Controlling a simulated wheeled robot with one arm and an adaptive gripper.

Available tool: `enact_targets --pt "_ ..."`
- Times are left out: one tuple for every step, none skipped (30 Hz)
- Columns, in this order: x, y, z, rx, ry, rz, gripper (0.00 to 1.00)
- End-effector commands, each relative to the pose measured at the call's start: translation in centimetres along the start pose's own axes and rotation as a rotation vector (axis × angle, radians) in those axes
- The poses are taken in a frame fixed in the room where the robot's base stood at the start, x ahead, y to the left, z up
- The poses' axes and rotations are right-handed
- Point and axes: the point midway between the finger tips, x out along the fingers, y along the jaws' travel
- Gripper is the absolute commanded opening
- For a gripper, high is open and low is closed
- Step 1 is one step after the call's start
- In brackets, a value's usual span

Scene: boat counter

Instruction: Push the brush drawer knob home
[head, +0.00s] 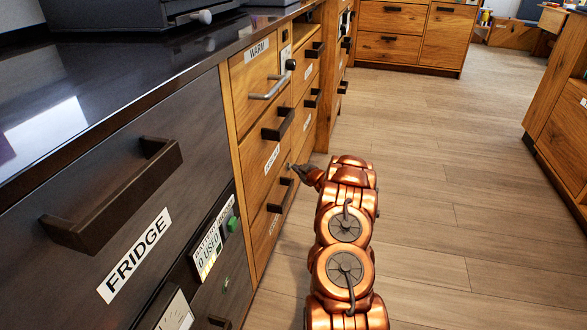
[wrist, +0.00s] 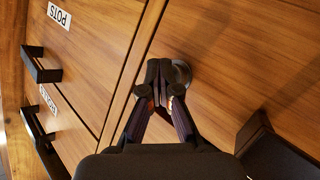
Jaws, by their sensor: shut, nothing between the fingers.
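A round grey knob (wrist: 182,74) sits on a wooden drawer front (wrist: 225,60) in the wrist view, partly hidden behind my fingertips. My gripper (wrist: 163,75) is shut and empty, with its tips right at the knob; I cannot tell whether they touch it. In the head view my gripper (head: 303,171) is beside the wooden drawer column, low down near the dark handles. There the knob is too small to make out clearly. How far the knob stands out is not clear, and no brush label can be read.
A dark bar handle (wrist: 262,135) juts out close to my gripper in the wrist view. Other dark handles (head: 279,122) and a metal bar handle (head: 268,87) stick out above it. The fridge front (head: 100,220) is nearer, at left. The wood floor (head: 430,160) is clear at right.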

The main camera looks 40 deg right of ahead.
Motion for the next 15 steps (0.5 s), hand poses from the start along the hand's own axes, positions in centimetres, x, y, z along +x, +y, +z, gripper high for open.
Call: enact_targets --pt "0.12 -0.14 -0.24 -0.002 0.003 -0.002 0.00" --pt "0.14 -0.16 -0.25 -0.002 0.003 -0.002 0.00" --pt "0.17 -0.19 -0.27 -0.002 0.003 -0.002 0.00" --pt "0.19 -0.20 -0.30 -0.002 0.003 -0.002 0.00" --pt "0.21 -0.21 -0.31 -0.002 0.003 -0.002 0.00" --pt "0.24 -0.23 -0.33 -0.002 0.003 -0.002 0.00" --pt "0.26 -0.25 -0.35 -0.002 0.003 -0.002 0.00" --pt "0.28 -0.27 -0.36 -0.002 0.003 -0.002 0.00" --pt "0.31 -0.28 -0.38 -0.002 0.003 -0.002 0.00" --pt "0.33 -0.30 -0.40 -0.002 0.003 -0.002 0.00" --pt "0.35 -0.31 -0.42 -0.002 0.003 -0.002 0.00" --pt "0.38 -0.33 -0.43 -0.002 0.003 -0.002 0.00" --pt "0.40 -0.35 -0.46 -0.002 0.003 -0.002 0.00" --pt "0.42 -0.36 -0.46 -0.002 0.003 -0.002 0.00" --pt "0.45 -0.38 -0.49 -0.002 0.003 -0.002 0.00"
